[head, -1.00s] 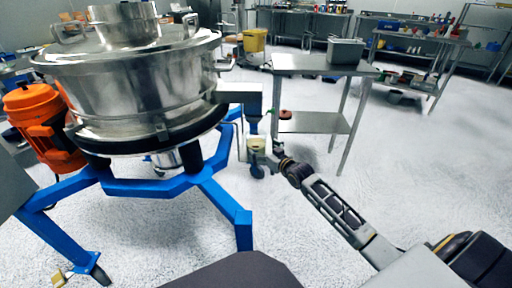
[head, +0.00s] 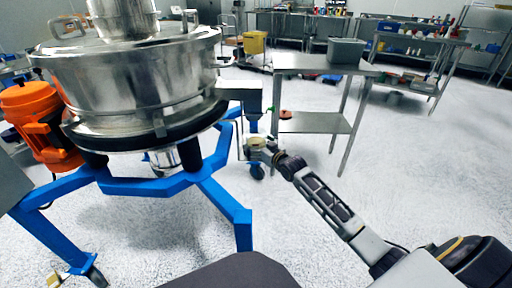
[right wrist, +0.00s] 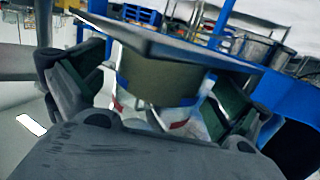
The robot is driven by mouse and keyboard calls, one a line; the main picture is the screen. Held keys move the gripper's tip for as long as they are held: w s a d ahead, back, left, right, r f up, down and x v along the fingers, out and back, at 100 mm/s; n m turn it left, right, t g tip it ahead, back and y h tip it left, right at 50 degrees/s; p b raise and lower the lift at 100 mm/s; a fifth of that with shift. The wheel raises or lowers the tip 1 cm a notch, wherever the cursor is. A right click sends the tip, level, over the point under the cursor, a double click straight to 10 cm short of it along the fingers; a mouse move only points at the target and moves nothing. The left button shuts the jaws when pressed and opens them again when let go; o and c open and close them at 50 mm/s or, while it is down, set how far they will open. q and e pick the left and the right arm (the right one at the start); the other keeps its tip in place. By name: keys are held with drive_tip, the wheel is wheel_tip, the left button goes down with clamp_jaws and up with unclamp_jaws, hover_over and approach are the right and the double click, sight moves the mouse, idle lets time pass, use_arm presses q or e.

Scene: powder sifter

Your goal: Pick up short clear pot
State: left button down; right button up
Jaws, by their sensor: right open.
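A short clear pot (right wrist: 158,82) with an olive-yellow band shows in the right wrist view, between the two fingers of my right gripper (right wrist: 158,100). The fingers are open, with one on each side of it. In the head view the pot (head: 257,142) is small and pale yellow, at the tip of my right gripper (head: 265,149), beneath the sifter's grey outlet (head: 240,92). Whether a finger touches the pot I cannot tell. The gripper body hides the pot's lower part in the wrist view. My left gripper is not in view.
The steel powder sifter (head: 140,85) on its blue frame (head: 215,205) fills the left. A flat grey plate (right wrist: 165,45) is just above the pot in the wrist view. A steel table (head: 310,65) with a grey bin (head: 346,50) stands behind. The floor at right is clear.

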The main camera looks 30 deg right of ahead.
drive_tip(key=shift+w+a+f, duration=0.1)
drive_tip(key=shift+w, duration=0.55)
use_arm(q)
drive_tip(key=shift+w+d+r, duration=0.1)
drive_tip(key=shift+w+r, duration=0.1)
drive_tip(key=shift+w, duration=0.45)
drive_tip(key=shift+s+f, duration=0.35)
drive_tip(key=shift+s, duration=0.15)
use_arm(e)
drive_tip(key=c, duration=1.2)
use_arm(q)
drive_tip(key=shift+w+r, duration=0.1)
use_arm(e)
drive_tip(key=shift+o, duration=0.2)
